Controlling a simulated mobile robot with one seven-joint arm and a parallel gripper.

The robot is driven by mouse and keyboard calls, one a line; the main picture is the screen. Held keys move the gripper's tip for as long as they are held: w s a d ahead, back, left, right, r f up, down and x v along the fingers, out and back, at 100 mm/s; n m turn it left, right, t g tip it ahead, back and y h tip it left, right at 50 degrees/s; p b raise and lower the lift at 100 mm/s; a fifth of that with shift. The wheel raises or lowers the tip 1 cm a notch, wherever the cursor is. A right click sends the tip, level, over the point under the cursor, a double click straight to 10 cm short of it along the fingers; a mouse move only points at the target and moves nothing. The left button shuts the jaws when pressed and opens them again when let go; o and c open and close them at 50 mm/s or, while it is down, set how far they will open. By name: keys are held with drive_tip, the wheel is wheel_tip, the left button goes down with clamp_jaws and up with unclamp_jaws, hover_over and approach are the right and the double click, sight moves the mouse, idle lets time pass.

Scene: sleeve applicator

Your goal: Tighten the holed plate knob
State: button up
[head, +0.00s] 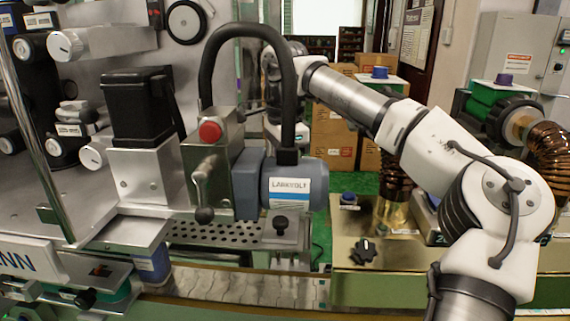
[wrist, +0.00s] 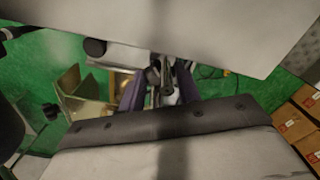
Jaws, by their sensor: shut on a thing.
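The holed plate (head: 215,235) is a flat metal strip with rows of holes, below the grey motor. A black knob (head: 281,222) stands upright at its right end, with no gripper on it in the head view. My gripper (wrist: 160,92) shows in the wrist view as two purple fingers, closed around a dark and metallic part (wrist: 168,75). The view there is dim, so I cannot tell exactly which part it is. In the head view my gripper is hidden behind the machine and the black hose.
The grey motor (head: 294,187), black hose (head: 283,75) and red button (head: 210,131) crowd the middle. A loose black star knob (head: 363,251) lies on the tan surface at right. Cardboard boxes (head: 332,135) stand behind on green floor.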

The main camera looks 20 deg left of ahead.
drive_tip(key=m+p, duration=0.3)
drive_tip(key=m, duration=0.2)
drive_tip(key=shift+r, duration=0.15)
drive_tip(key=m+p, duration=0.1)
drive_tip(key=m, duration=0.5)
drive_tip(key=shift+m, duration=0.4)
drive_tip(key=o, duration=1)
wheel_tip(320, 180, up, 14)
drive_tip(key=shift+f+p, duration=0.2)
drive_tip(key=shift+p, duration=0.2)
